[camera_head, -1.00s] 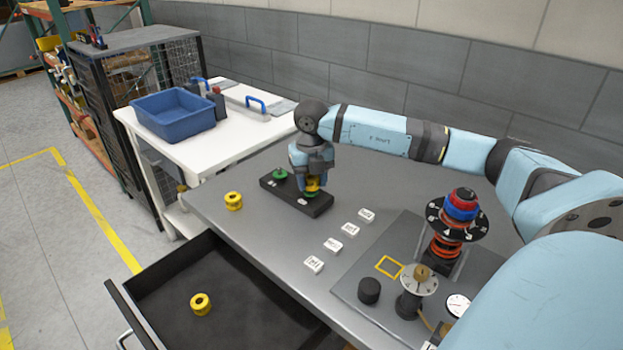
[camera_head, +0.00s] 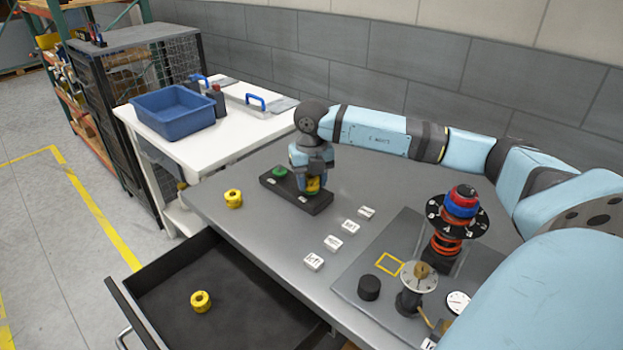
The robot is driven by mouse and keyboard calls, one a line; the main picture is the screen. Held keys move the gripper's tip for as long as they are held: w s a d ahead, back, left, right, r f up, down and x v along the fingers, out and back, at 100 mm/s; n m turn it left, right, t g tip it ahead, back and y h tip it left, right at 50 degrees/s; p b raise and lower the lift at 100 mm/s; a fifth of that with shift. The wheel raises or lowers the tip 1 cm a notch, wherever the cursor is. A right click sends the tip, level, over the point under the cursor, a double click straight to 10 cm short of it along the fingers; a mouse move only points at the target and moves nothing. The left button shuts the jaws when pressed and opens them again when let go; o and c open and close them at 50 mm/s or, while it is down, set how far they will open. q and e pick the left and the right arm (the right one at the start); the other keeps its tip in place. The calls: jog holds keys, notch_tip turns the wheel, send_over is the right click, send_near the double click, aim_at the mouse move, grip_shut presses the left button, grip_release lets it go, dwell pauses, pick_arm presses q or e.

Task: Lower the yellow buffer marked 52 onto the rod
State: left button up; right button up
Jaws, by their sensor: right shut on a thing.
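My right gripper (camera_head: 313,180) points down over the right end of a black base (camera_head: 318,207) on the grey table. It is shut on a yellow buffer (camera_head: 313,185), which the fingers partly cover. A bit of green (camera_head: 303,186) shows beside and under the yellow buffer. The rod itself is hidden, and I cannot tell how far down the buffer sits. A green piece (camera_head: 281,172) is at the base's left end. Two other yellow buffers show, one on the table (camera_head: 233,198) and one in the open drawer (camera_head: 201,301). I cannot read the number 52 on any. My left gripper is not in view.
Several white labels (camera_head: 333,243) lie in front of the base. A dark panel at right carries a red and blue stack (camera_head: 461,203), a dial post (camera_head: 420,277) and a black knob (camera_head: 369,287). A blue bin (camera_head: 173,111) stands on the white side table (camera_head: 240,128).

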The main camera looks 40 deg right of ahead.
jog(key=shift+f, duration=0.15)
dwell(0.3)
jog(key=o, duration=1)
notch_tip(320, 180, up, 6)
jog(key=p, duration=0.3)
jog(key=shift+f, duration=0.25)
jog(key=shift+r+p, duration=0.75)
jog(key=shift+r, duration=0.05)
jog(key=shift+f, duration=0.1)
